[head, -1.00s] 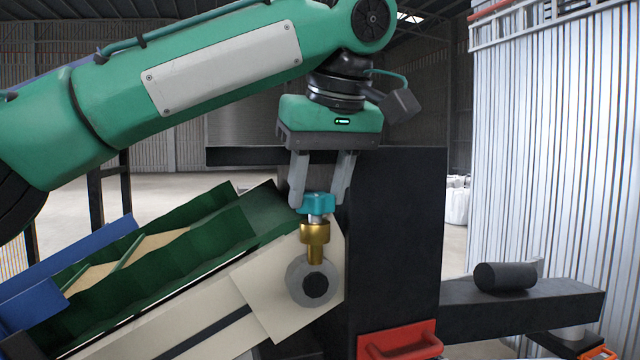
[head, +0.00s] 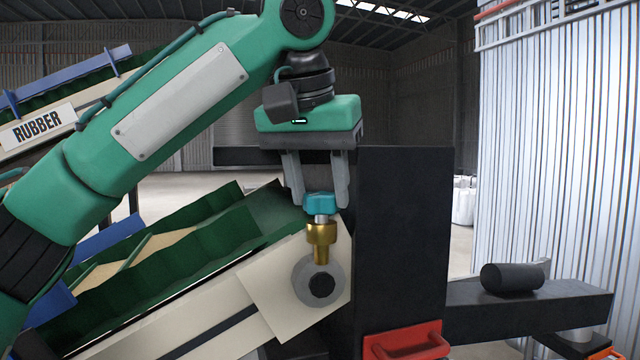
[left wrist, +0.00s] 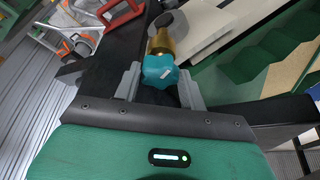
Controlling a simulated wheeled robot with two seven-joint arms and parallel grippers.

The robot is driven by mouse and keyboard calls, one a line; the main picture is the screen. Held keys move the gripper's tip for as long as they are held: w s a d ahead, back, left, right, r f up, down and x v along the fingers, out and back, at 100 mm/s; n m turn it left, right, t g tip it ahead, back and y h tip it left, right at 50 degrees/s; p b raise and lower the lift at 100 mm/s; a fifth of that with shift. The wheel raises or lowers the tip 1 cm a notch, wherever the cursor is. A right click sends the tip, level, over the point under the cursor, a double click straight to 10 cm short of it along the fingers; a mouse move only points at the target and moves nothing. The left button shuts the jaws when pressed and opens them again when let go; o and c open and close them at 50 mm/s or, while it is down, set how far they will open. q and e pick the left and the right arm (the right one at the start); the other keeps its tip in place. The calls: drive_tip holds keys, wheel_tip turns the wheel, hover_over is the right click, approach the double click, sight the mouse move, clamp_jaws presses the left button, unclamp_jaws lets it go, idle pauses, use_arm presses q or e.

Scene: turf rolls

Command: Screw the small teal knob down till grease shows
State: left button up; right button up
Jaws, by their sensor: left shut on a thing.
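The small teal knob (head: 320,204) sits on top of a brass grease cup (head: 321,236), with a short silver stem showing between them. The cup stands upright above a round grey bearing end with a dark centre (head: 320,284). My left gripper (head: 321,203) comes down from above and is shut on the knob, one finger on each side. In the left wrist view the knob (left wrist: 159,71) lies between the two grey fingers, the brass cup beyond it. I see no grease. My right gripper is not in view.
A black upright post (head: 405,230) stands close to the right of the cup. A red handle (head: 405,343) is low on it. A green-belted conveyor (head: 190,245) slopes at left. A dark roller (head: 512,276) rests on a black beam at right.

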use_arm(q)
drive_tip(key=shift+m, duration=0.4)
drive_tip(key=o, duration=0.9)
drive_tip(key=shift+o, duration=0.4)
drive_tip(key=shift+d, duration=0.1)
drive_tip(key=shift+w+r, duration=0.1)
drive_tip(key=shift+r, duration=0.05)
